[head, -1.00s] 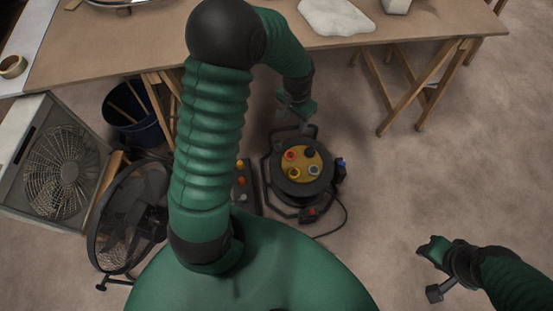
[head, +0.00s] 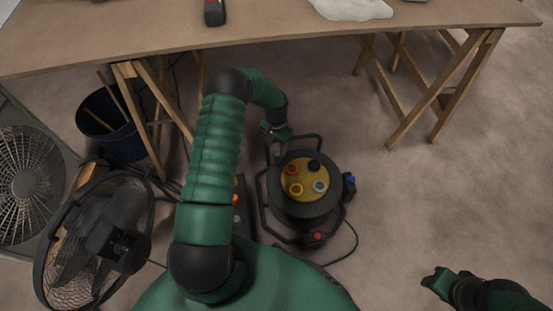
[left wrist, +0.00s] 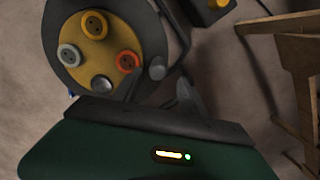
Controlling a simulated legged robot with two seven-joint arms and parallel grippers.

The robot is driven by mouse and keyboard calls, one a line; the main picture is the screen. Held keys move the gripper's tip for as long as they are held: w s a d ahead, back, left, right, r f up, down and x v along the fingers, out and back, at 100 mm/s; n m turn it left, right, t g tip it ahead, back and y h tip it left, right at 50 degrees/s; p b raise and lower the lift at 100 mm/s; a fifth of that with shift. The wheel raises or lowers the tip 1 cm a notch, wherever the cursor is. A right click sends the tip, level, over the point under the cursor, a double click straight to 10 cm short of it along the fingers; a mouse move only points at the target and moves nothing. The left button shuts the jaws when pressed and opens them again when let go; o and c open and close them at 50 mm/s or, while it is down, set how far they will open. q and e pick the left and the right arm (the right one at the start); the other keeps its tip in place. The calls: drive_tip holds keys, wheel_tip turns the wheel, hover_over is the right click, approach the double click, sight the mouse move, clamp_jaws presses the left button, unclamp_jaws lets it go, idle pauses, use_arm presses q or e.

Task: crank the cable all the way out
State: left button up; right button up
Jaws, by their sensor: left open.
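The cable reel (head: 305,187) stands on the floor in a dark frame. Its round face has a yellow panel with several coloured sockets, and a blue plug sits at its right side. My left gripper (head: 278,142) is at the far left rim of the reel. In the left wrist view, the reel (left wrist: 64,80) shows close up, with a round grey knob (left wrist: 157,68) near its rim. My open left gripper (left wrist: 158,88) has its fingertips just short of the knob, apart from it. My right gripper (head: 435,281) is low at the right, away from the reel; its jaws are unclear.
A workbench (head: 260,28) on wooden trestles stands behind the reel. A black fan (head: 95,240), a box fan (head: 25,180) and a blue bucket (head: 110,125) are at the left. A dark box with coloured buttons (head: 238,212) is beside the reel. Floor at right is clear.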

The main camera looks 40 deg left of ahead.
use_arm(q)
drive_tip(key=f, duration=0.2)
drive_tip(key=f+b, duration=0.2)
drive_tip(key=f, duration=0.1)
drive_tip(key=shift+d+f, duration=0.25)
drive_tip(key=shift+f, duration=0.55)
drive_tip(key=shift+a, duration=0.1)
use_arm(e)
wheel_tip(320, 180, down, 3)
drive_tip(key=shift+d+f, duration=0.1)
drive_tip(key=shift+d, duration=0.05)
use_arm(q)
drive_tip(key=shift+c, duration=0.4)
clamp_jaws()
